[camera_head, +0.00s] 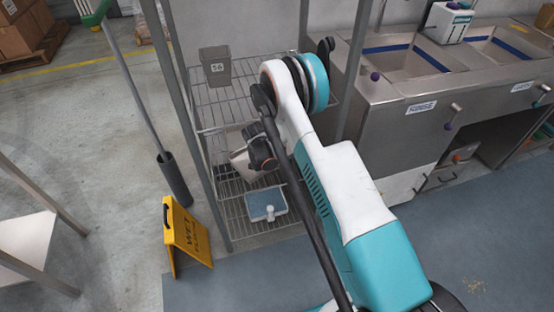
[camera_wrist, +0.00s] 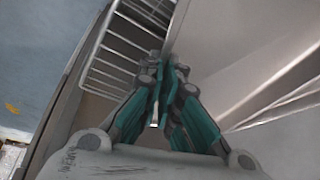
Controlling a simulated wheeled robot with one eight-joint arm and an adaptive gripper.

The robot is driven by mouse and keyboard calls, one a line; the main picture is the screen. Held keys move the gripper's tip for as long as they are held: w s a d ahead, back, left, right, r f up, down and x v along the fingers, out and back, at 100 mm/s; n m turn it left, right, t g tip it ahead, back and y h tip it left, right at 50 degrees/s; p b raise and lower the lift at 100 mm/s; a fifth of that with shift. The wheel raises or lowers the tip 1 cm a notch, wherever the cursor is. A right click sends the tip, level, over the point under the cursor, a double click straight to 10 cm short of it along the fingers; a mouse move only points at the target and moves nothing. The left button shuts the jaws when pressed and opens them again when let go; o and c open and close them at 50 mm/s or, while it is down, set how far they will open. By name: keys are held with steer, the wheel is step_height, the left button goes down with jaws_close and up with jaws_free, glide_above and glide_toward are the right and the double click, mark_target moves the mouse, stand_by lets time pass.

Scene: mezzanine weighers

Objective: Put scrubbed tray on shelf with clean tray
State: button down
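My gripper (camera_wrist: 168,72) has its teal fingers close together at the edge of a pale grey metal tray (camera_wrist: 228,42) in the wrist view. They look shut on its rim, though the contact itself is partly hidden. In the head view this tray (camera_head: 240,166) shows beside my gripper (camera_head: 262,152), tilted, at the middle level of a wire shelf rack (camera_head: 222,110). My arm hides part of the tray and the rack. I cannot tell whether the tray touches a shelf. No other tray of this kind is clearly visible.
A grey bin marked with digits (camera_head: 215,68) stands on the upper wire shelf. A blue and white item (camera_head: 266,205) lies on the bottom shelf. A yellow wet-floor sign (camera_head: 187,236) and a dark tube holder (camera_head: 174,180) stand left of the rack. Steel sinks (camera_head: 405,60) stand right.

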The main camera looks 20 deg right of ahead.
steer(key=shift+a, duration=0.15)
steer(key=c, duration=1.8)
jaws_free()
steer(key=shift+f, duration=0.1)
steer(key=shift+a+r+p, duration=0.1)
steer(key=shift+r+p, duration=0.3)
steer(key=shift+r, duration=0.05)
steer(key=s+a+p, duration=0.1)
steer(key=s+a, duration=0.1)
steer(key=a, duration=0.1)
steer(key=s+a+p, duration=0.1)
steer(key=s+a, duration=0.1)
steer(key=a, duration=0.2)
steer(key=s+a+p, duration=0.2)
steer(key=a, duration=0.1)
steer(key=shift+s+a+r, duration=0.1)
steer(key=shift+a, duration=0.2)
